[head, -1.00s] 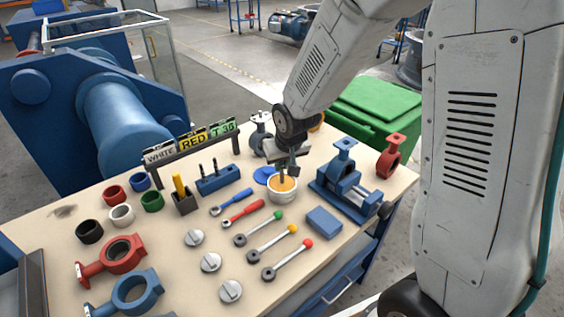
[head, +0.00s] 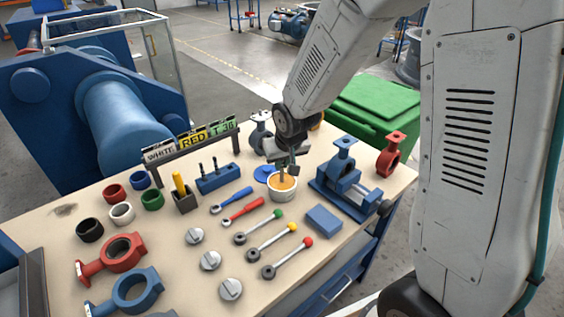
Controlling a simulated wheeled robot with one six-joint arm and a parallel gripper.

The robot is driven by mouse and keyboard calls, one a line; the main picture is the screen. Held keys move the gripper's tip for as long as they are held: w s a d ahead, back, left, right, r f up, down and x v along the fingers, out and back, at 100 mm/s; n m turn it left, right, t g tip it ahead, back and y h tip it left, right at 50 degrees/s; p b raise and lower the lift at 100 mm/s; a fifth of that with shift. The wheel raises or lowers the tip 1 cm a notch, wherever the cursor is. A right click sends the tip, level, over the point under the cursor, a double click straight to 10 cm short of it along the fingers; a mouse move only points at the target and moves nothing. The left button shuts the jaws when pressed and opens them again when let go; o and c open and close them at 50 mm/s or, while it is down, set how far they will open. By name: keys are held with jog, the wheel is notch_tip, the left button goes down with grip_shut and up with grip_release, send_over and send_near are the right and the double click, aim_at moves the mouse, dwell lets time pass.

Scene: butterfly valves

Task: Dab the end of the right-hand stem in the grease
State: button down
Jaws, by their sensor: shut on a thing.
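My gripper (head: 287,160) is above the grease pot (head: 284,192), a pale round tub with orange-tan grease in it, right of the table's middle. It is shut on a thin dark stem (head: 282,174) that points down into the pot's opening. The stem's lower end is at the grease; how deep it reaches is too small to tell. A blue lid (head: 266,175) lies just behind the pot. The blue stem block (head: 218,180) stands to the left with two dark stems upright in it.
A blue vise (head: 345,185) with a blue valve body stands close right of the pot, a red valve body (head: 390,154) beyond it. Wrenches and handles with coloured knobs (head: 278,215) lie in front. A sign rack (head: 190,146) stands behind the block.

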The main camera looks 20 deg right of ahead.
jog(key=shift+r, duration=3.5)
